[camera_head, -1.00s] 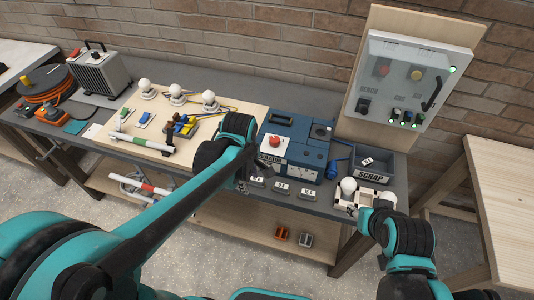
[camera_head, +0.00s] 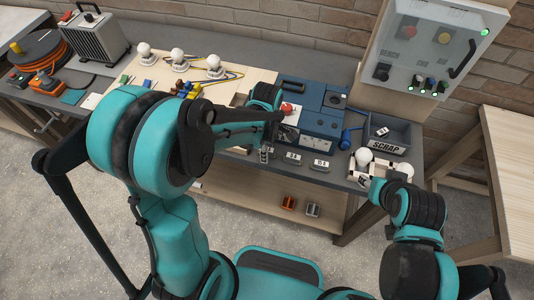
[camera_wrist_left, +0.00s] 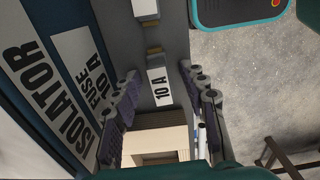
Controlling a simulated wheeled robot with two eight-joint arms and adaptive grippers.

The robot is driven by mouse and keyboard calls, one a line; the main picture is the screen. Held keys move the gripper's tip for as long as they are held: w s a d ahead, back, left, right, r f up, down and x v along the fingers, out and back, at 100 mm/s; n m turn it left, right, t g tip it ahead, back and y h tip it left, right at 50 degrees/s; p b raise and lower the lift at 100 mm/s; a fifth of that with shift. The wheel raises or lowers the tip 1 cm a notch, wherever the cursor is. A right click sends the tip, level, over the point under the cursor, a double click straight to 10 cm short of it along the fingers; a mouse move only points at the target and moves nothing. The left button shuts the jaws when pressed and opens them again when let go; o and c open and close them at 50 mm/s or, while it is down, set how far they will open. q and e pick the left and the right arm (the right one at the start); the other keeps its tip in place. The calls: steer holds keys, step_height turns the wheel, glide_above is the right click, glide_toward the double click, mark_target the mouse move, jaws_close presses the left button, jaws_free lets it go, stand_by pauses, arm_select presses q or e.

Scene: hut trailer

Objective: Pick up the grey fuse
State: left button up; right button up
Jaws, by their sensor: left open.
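Several grey labelled fuse-like pieces sit in a row along the bench's front edge; the middle one (camera_head: 292,158) and the right one (camera_head: 320,164) show clearly. My left gripper (camera_head: 266,152) is over the left end of this row. In the left wrist view its open fingers (camera_wrist_left: 160,101) stand on either side of a grey piece with a white "10 A" label (camera_wrist_left: 160,87) and brass-coloured contacts. I cannot tell whether they touch it.
A blue isolator box (camera_head: 320,122) with a red button stands behind the row. A grey scrap bin (camera_head: 402,133) and bulbs (camera_head: 364,157) are to the right. A control panel (camera_head: 428,45) rises behind. My left arm hides much of the wooden board.

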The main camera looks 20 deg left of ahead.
arm_select(q)
steer(key=shift+r, duration=0.1)
steer(key=shift+c, duration=0.6)
steer(key=c, duration=0.8)
